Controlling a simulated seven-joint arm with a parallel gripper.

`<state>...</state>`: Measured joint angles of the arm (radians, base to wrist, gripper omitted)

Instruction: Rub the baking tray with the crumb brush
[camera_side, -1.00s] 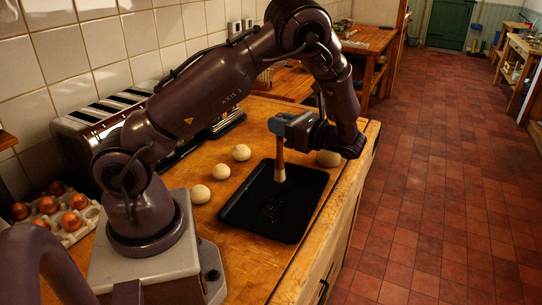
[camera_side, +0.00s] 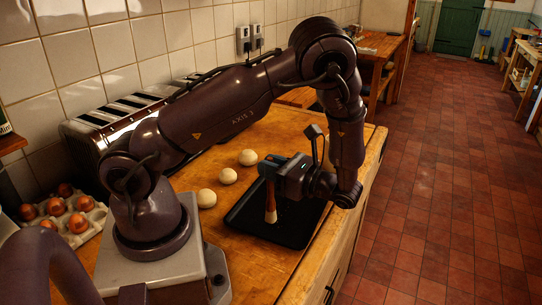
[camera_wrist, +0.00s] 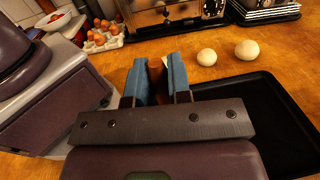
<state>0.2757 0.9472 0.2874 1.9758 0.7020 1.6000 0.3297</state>
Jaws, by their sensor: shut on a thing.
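The black baking tray (camera_side: 287,238) lies flat on the wooden worktop; part of it also shows at the right of the wrist view (camera_wrist: 280,110). My gripper (camera_side: 271,168) is shut on the crumb brush (camera_side: 270,203), near its upper end. I cannot tell whether the bristles touch the tray. In the wrist view my blue fingers (camera_wrist: 157,78) close around the brown brush handle (camera_wrist: 156,66); the bristles are hidden there.
Pale dough balls (camera_side: 228,176) stand along the tray's left side. An egg carton (camera_side: 98,213) with several brown eggs sits left of my base. A long toaster (camera_side: 85,138) stands against the tiled wall. The worktop's front edge (camera_side: 345,222) runs close to the tray.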

